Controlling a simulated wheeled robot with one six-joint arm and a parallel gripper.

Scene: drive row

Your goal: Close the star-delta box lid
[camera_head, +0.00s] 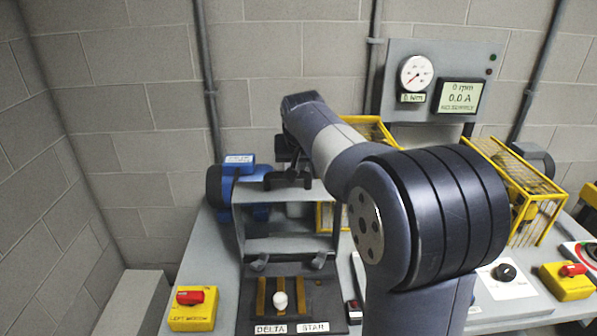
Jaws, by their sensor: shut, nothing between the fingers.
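The star-delta box (310,312) sits on the bench at the lower middle. Its dark base shows brass bars, a white knob (280,301) and labels reading DELTA and STAR. Its grey lid (290,246) stands raised at the back of the box, open. My gripper (288,182) is at the lid's top edge, pointing down, shut with nothing held. I cannot tell whether it touches the lid. My arm comes in from the right and hides part of the bench.
A blue motor (218,186) stands behind the lid's left side. A yellow box with a red handle (193,308) sits left of the star-delta box. Yellow cages (515,190) and a gauge panel (440,80) stand behind and right. Another yellow red-handled box (567,281) is far right.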

